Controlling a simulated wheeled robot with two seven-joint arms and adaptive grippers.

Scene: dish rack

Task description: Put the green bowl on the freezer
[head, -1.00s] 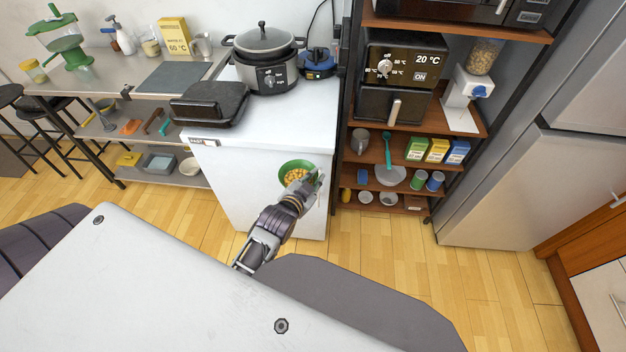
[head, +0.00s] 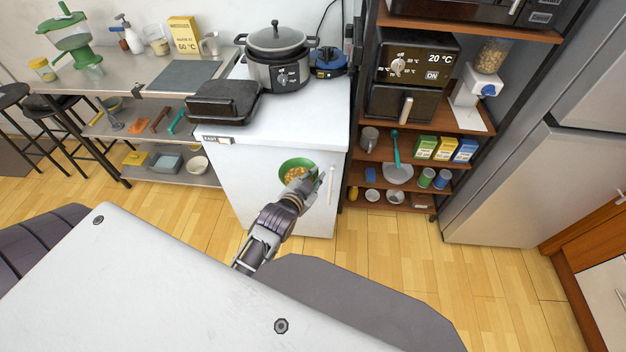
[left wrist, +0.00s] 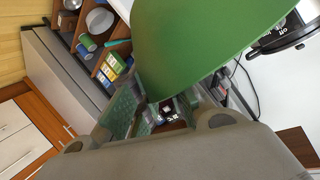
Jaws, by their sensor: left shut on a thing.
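The green bowl (head: 285,167) holds yellowish round food and hangs in front of the white freezer (head: 240,190) in the head view. My left gripper (head: 312,176) is shut on the bowl's right side. In the left wrist view the bowl (left wrist: 195,40) fills the upper middle, and the gripper fingers (left wrist: 155,112) close at its lower edge. The freezer's white top (head: 290,115) is higher and behind the bowl. My right gripper is not in view.
On the freezer top stand a black grill (head: 222,102), a grey cooker (head: 276,60) and a blue device (head: 328,62). The front right of that top is clear. A brown shelf (head: 430,122) stands close on the right, a metal counter (head: 130,72) on the left.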

